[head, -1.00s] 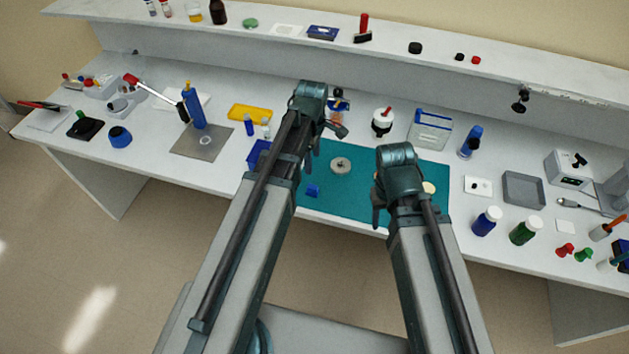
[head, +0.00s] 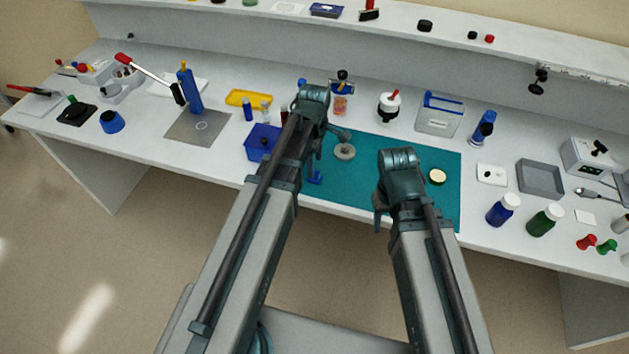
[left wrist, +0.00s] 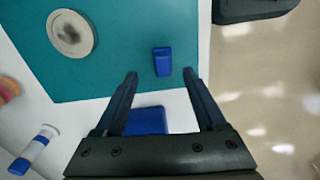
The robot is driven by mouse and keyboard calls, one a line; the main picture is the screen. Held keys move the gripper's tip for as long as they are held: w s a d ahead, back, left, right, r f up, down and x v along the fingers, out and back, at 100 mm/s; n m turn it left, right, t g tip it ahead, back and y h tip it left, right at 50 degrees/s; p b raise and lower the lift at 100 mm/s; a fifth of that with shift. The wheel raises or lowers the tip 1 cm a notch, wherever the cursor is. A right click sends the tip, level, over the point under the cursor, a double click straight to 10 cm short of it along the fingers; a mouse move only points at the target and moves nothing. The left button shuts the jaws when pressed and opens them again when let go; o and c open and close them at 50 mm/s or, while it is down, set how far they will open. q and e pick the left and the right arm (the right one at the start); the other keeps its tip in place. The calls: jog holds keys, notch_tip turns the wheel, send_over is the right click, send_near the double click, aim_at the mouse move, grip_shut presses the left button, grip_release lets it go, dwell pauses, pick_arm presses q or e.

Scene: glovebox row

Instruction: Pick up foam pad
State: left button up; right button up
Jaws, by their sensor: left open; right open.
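A small blue block (head: 315,178), which may be the foam pad, lies near the front edge of the teal mat (head: 350,197). In the left wrist view the blue block (left wrist: 162,61) lies just beyond my open left fingertips (left wrist: 160,76), roughly in line with the gap between them and not held. My left gripper (head: 315,160) is above the mat's left side, its fingers largely hidden by the arm in the head view. My right gripper (head: 379,214) hangs empty over the mat's front edge; its jaws show only partly.
A grey disc (head: 344,152) with a dark centre and a cream disc (head: 437,177) lie on the mat. A blue bin (head: 257,143) stands left of the mat. Blue (head: 498,214) and green (head: 540,224) bottles stand to the right.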

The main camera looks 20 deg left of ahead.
pick_arm(q)
jog(key=f+b, duration=0.5)
jog(key=shift+s+f, duration=0.15)
jog(key=shift+s, duration=0.05)
jog(key=shift+c, duration=0.3)
grip_shut()
